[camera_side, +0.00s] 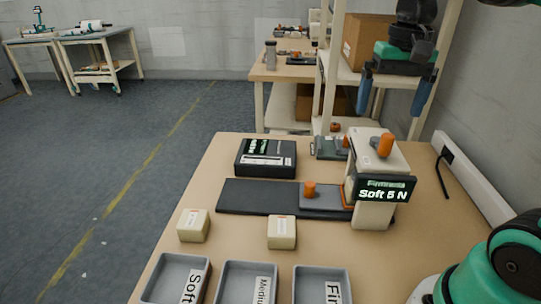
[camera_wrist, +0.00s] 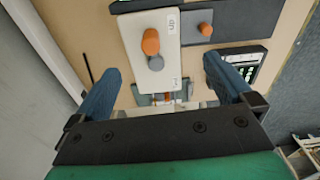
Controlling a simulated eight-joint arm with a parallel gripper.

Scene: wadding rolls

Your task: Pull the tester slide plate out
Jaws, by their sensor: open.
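The tester (camera_side: 372,160) is a cream upright housing with an orange knob on top and a dark display reading "Soft 5 N". Its grey slide plate (camera_side: 325,200) lies on a dark flat base (camera_side: 245,198) and reaches out to the left of the housing. An orange knob (camera_side: 310,189) stands on the plate. The wrist view shows the tester (camera_wrist: 157,70) from above and part of the slide plate (camera_wrist: 190,27) beside it. My gripper (camera_side: 393,105), with blue fingers, is open and empty, well above the table. In the wrist view it also shows (camera_wrist: 162,72).
Two cream blocks (camera_side: 193,225) (camera_side: 282,232) stand in front of the base. Grey trays (camera_side: 247,286) line the front edge, labelled Soft, Medium and one cut off. A black box (camera_side: 266,157) lies behind the base. A grey-green device (camera_side: 329,148) stands behind the tester.

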